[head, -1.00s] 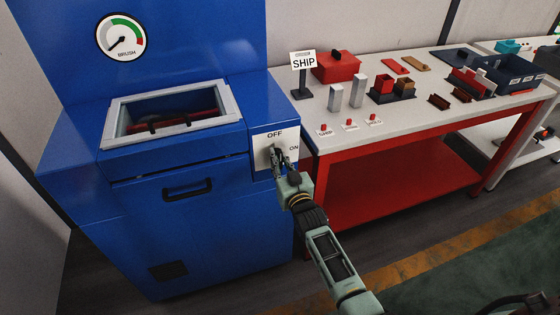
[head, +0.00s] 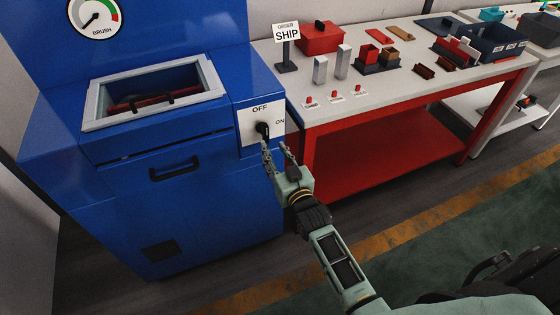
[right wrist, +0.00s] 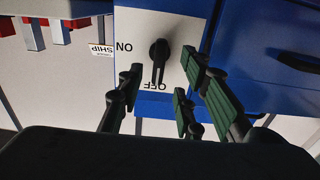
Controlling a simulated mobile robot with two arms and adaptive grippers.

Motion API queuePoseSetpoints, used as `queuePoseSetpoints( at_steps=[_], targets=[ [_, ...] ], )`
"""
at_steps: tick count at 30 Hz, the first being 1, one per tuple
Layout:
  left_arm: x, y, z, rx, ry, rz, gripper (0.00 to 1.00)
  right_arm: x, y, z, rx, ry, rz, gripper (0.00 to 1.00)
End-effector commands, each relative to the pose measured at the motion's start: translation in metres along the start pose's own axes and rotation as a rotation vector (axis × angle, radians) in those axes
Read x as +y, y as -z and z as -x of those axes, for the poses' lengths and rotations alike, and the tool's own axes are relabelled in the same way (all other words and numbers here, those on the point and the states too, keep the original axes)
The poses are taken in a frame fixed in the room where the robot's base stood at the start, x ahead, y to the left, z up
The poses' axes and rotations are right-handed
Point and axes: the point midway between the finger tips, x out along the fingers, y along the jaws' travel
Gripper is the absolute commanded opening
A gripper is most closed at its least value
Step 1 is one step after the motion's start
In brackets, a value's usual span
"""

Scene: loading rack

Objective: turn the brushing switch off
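The brushing switch is a black rotary knob (head: 263,129) on a white plate (head: 247,130) on the front of the blue brush machine (head: 200,215). OFF is printed above it and ON to its right. In the right wrist view the picture is upside down, and the knob (right wrist: 159,55) has its handle pointing at the OFF label. My right gripper (head: 278,150) is open and empty, just below and in front of the knob, apart from it. Its spread fingers also show in the right wrist view (right wrist: 150,96). My left gripper is not in view.
A round BRUSH gauge (head: 94,16) has its needle toward the lower left. An open-topped basin (head: 90,110) is left of the switch. A red-framed table (head: 310,150) to the right carries a SHIP sign (head: 286,32), blocks and boxes. The floor in front is mostly clear.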

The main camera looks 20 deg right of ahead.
Motion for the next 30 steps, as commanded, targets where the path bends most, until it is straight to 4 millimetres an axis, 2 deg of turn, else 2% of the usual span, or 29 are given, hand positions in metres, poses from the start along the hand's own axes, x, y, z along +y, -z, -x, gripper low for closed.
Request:
queuePoseSetpoints(
  at_steps=[3,9,26,29,30],
  targets=[
    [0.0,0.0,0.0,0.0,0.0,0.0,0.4,0.0,-0.001,0.021,-0.002,0.001,0.0,0.33],
    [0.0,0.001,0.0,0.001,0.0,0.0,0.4,-0.001,0.0,0.038,0.0,0.001,0.0,0.33],
    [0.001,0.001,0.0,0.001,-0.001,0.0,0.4,-0.001,0.0,0.04,-0.001,0.001,0.0,0.33],
    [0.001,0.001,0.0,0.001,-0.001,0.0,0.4,-0.002,-0.015,0.043,-0.031,0.005,0.001,0.33],
    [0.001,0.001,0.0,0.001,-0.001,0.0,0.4,-0.004,-0.028,0.045,-0.059,0.009,0.002,0.33]
  ],
)
